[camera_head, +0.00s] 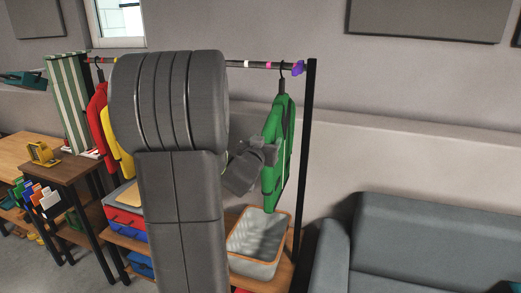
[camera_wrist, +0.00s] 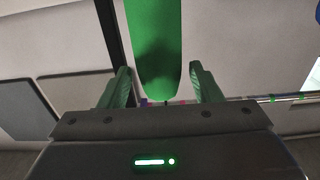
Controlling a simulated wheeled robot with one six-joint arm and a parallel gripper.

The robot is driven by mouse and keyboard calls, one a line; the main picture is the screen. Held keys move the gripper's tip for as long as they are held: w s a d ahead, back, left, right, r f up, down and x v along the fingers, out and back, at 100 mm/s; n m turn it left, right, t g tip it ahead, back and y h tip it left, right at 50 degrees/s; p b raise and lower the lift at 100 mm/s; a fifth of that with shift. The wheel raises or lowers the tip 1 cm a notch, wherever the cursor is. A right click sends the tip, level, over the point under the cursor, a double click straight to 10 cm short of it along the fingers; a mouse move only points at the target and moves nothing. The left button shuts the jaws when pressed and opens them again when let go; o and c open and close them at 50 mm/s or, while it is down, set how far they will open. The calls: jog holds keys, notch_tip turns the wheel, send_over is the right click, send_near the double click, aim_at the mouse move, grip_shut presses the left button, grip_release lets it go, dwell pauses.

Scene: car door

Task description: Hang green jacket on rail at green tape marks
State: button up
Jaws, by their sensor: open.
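The green jacket (camera_head: 278,140) hangs by its dark hook from the right end of the rail (camera_head: 230,64), close to the right post. My gripper (camera_head: 266,152) is beside the jacket's left side, at about mid-height. In the wrist view my gripper (camera_wrist: 163,88) is open, and a green part of the jacket (camera_wrist: 154,45) shows between its fingers. I cannot tell whether the fingers touch it. A small green mark shows on the rail in the wrist view (camera_wrist: 272,99). My arm hides the middle of the rail in the head view.
White (camera_head: 247,64) and pink (camera_head: 268,65) bands mark the rail, with a purple piece (camera_head: 298,68) at its right end. Red (camera_head: 97,115) and yellow (camera_head: 121,145) jackets hang left. A grey bin (camera_head: 256,255) stands below; a grey sofa (camera_head: 430,235) is right.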

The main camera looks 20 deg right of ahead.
jog(key=shift+x, duration=1.45)
grip_shut()
jog(key=shift+r+p, duration=0.4)
jog(key=shift+p, duration=0.05)
jog(key=shift+r, duration=0.1)
jog(key=shift+w, duration=0.1)
jog(key=w+a+p, duration=0.5)
jog(key=w+a, duration=0.5)
jog(key=a, duration=0.3)
jog(key=w+a+p, duration=0.5)
jog(key=w+a, duration=0.5)
jog(key=a, duration=0.4)
jog(key=shift+p, duration=0.35)
dwell(2.0)
jog(key=shift+w, duration=0.15)
